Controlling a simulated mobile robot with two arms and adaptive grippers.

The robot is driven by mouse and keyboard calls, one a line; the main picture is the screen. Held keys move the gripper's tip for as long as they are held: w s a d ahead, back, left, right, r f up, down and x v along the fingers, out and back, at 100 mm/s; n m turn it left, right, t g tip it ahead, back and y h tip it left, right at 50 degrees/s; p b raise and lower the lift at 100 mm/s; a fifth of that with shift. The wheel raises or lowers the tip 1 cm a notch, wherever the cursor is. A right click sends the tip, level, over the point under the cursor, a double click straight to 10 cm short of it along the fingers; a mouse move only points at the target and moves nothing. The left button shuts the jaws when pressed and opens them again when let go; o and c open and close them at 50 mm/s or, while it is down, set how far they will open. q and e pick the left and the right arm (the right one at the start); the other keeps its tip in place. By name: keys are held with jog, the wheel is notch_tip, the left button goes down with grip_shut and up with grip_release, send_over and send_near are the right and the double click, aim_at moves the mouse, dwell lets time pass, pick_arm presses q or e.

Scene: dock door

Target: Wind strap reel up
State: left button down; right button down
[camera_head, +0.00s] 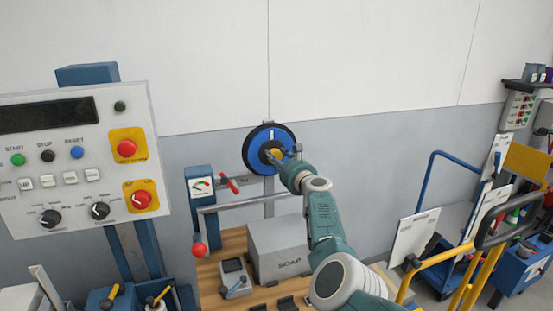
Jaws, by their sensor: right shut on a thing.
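The strap reel (254,154) is a round blue disc with a black rim and a white mark near its top. It stands upright on a grey post in front of the wall. My right gripper (277,154) is at the lower right part of the reel's face, shut on the reel's yellow knob (275,156). The fingers partly hide the knob and the reel's right side. My left gripper is not in view.
A control panel (70,218) with buttons and dials stands at the left. Blue and yellow trolleys are at the right.

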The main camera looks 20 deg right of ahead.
jog(key=shift+d+f, duration=0.15)
jog(key=shift+f, duration=0.15)
jog(key=c, duration=1.3)
grip_release()
jog(key=shift+o, duration=1.3)
jog(key=shift+d, duration=0.2)
jog(key=s+d, duration=0.1)
jog(key=s, duration=1.1)
jog(key=shift+d+r, duration=0.15)
jog(key=shift+r, duration=0.15)
